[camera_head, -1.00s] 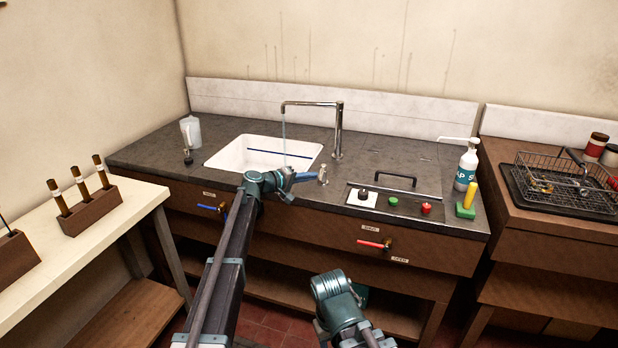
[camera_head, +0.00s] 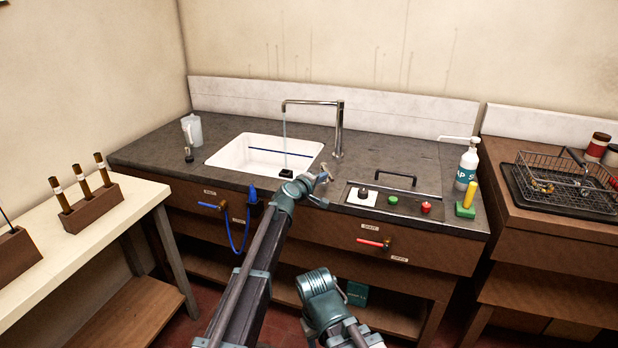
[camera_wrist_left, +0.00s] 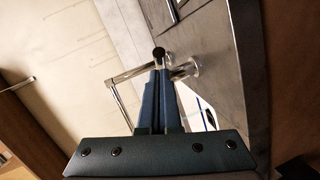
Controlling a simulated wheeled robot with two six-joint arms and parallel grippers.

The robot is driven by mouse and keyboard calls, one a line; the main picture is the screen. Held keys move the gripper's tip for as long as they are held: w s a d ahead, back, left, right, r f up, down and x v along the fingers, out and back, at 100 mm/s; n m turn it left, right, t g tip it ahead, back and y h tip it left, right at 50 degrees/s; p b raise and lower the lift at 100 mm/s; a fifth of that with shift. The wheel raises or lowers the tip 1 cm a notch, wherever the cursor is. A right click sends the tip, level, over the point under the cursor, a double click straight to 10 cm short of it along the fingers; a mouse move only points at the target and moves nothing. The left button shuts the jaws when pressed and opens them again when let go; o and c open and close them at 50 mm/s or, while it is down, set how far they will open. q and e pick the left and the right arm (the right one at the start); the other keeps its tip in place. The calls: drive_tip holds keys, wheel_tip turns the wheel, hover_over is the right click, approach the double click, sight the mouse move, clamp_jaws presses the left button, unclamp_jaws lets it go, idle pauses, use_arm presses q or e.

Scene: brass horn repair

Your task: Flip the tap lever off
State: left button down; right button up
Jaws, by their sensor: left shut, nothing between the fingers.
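The chrome tap (camera_head: 339,130) stands behind the white sink, and a thin stream of water (camera_head: 285,128) falls from its spout. A small lever (camera_head: 325,170) sits on the counter in front of the tap, partly hidden by my left gripper. My left gripper (camera_head: 319,179) is shut and empty, close beside the lever. In the left wrist view its blue fingers (camera_wrist_left: 160,74) are together, just short of a black-ended knob (camera_wrist_left: 158,53). Whether they touch it I cannot tell. Only a link of my right arm shows; its gripper is out of view.
The white sink (camera_head: 246,163) lies left of the gripper. A panel with a green button (camera_head: 393,200) and a red button (camera_head: 426,207) is to the right, below a black handle (camera_head: 396,177). A soap bottle (camera_head: 467,165) stands farther right. A blue hose (camera_head: 240,235) hangs in front.

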use_arm(q)
drive_tip(key=shift+d, duration=1.2)
use_arm(e)
drive_tip(key=shift+a, duration=0.1)
use_arm(q)
drive_tip(key=shift+s, duration=0.1)
use_arm(e)
drive_tip(key=shift+r, duration=0.1)
